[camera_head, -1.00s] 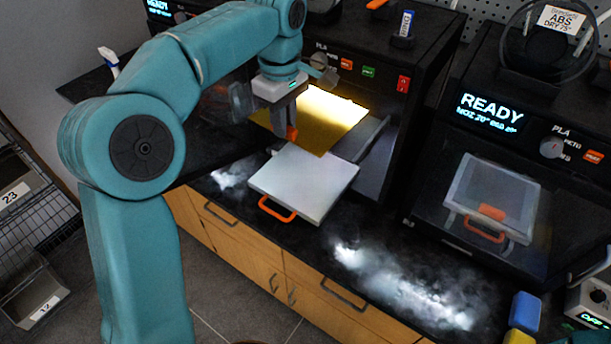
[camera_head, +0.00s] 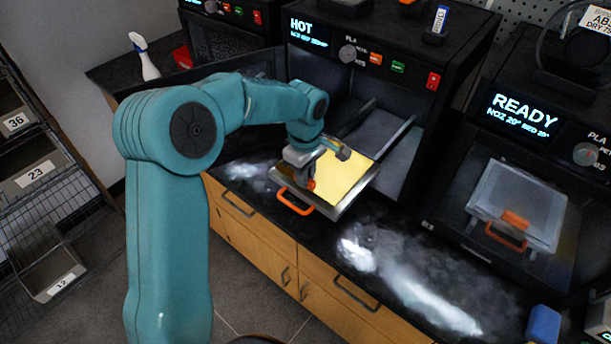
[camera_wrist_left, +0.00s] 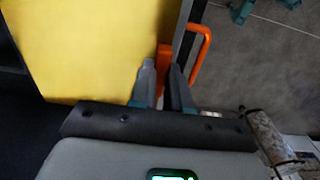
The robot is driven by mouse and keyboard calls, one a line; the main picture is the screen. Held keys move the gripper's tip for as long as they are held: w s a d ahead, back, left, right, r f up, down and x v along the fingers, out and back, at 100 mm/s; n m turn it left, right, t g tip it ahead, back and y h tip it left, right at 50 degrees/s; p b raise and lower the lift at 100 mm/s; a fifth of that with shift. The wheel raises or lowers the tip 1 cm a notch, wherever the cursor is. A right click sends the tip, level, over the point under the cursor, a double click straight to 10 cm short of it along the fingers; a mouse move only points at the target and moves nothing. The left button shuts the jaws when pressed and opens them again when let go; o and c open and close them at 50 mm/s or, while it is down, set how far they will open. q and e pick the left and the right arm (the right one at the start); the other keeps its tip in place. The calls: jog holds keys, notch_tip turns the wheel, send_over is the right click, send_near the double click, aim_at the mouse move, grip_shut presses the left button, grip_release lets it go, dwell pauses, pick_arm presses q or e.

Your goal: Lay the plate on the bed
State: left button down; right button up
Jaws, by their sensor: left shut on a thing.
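The gold plate (camera_head: 345,178) lies flat over the pulled-out bed (camera_head: 352,204), covering most of its top. I cannot tell whether it touches the bed or hangs just above it. The bed's pale rim shows along the right and front, and its orange handle (camera_head: 292,203) points at me. My left gripper (camera_head: 309,184) is shut on the plate's orange tab at the front edge. In the left wrist view, the plate (camera_wrist_left: 95,50) fills the upper left and the fingers (camera_wrist_left: 162,80) close at the tab, beside the orange handle (camera_wrist_left: 204,50). My right gripper is out of view.
The bed juts from the open printer marked HOT (camera_head: 311,32). A closed printer marked READY (camera_head: 523,112) stands at the right. A white spray bottle (camera_head: 144,57) stands at the back left, and a blue block (camera_head: 543,325) at the lower right.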

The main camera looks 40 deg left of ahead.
pick_arm(q)
jog(key=shift+w+f, duration=0.15)
jog(key=shift+f, duration=0.5)
jog(key=c, duration=1.1)
grip_release()
jog(key=shift+f, duration=0.1)
jog(key=shift+r, duration=0.35)
notch_tip(320, 180, up, 12)
jog(key=shift+f, duration=0.15)
